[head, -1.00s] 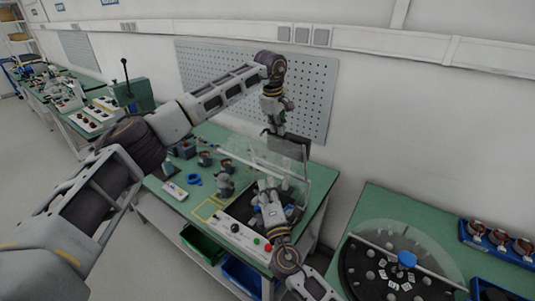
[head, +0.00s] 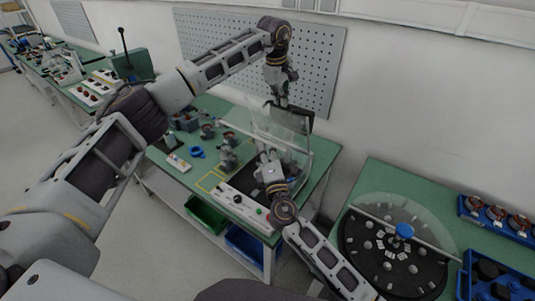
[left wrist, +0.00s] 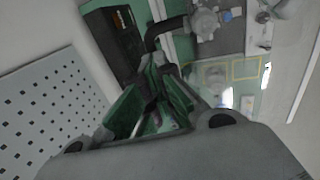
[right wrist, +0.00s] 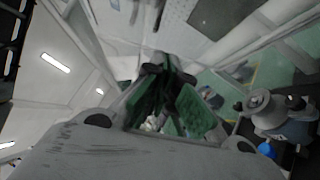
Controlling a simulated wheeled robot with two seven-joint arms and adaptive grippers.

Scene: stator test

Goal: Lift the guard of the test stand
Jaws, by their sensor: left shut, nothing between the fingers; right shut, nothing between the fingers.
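The test stand's clear guard (head: 292,160) stands over the stand at the right end of the green bench, with a pale bar (head: 235,129) along its edge. The control panel (head: 240,203) with its buttons is in front. My left gripper (head: 280,102) is shut and empty above the back of the stand, by a dark box that also shows in the left wrist view (left wrist: 120,45). My right gripper (head: 265,150) is shut and empty, close to the pale bar; I cannot tell whether it touches. The right wrist view shows its closed fingers (right wrist: 167,75). My right arm hides part of the stand.
Small parts and a blue ring (head: 197,152) lie on the bench left of the stand. Green (head: 205,215) and blue (head: 244,243) bins sit below. A round dark turntable (head: 360,255) stands at right. The pegboard (head: 318,60) is behind.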

